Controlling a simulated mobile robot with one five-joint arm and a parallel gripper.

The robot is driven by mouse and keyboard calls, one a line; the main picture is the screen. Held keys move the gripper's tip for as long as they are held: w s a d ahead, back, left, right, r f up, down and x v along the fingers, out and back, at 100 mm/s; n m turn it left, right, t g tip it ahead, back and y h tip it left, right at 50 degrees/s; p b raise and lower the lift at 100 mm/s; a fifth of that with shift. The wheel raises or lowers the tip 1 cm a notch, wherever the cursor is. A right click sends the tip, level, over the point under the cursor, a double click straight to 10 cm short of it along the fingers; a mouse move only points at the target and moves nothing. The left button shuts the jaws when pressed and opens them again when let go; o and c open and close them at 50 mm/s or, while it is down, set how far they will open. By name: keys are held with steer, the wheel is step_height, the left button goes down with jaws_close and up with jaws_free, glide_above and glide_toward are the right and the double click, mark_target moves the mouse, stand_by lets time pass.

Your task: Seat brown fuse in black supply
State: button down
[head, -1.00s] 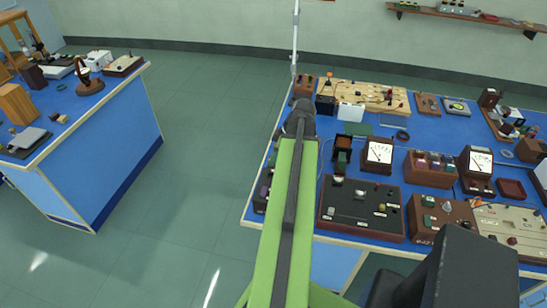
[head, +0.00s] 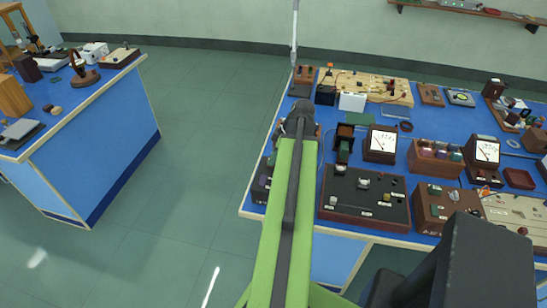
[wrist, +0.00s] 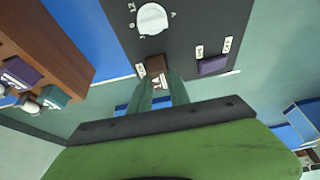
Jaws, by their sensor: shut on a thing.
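My gripper (wrist: 163,88) is shut on a small brown fuse (wrist: 156,67), which shows at its fingertips in the wrist view. The fuse is over the near edge of the black supply (wrist: 190,30), a dark panel with a round white knob (wrist: 152,18) and pale markings. I cannot tell whether the fuse touches the panel. A purple fuse (wrist: 214,65) is on the panel to the right, with small white labels above it. In the head view my arm hides the gripper and the held fuse. A dark box (head: 261,187) with a purple part shows partly left of the arm.
A brown wooden block (wrist: 40,45) with purple and teal pieces is at left in the wrist view. In the head view, a black panel box (head: 364,199), meters (head: 381,143) and a fuse rack (head: 435,160) crowd the blue bench. Open floor (head: 195,130) separates it from another bench (head: 95,150).

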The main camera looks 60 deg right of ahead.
steer(key=shift+f, duration=0.2)
steer(key=c, duration=1.1)
jaws_free()
steer(key=shift+c, duration=0.2)
steer(key=p+v, duration=1.6)
steer(key=v, duration=0.1)
steer(key=shift+r, duration=0.3)
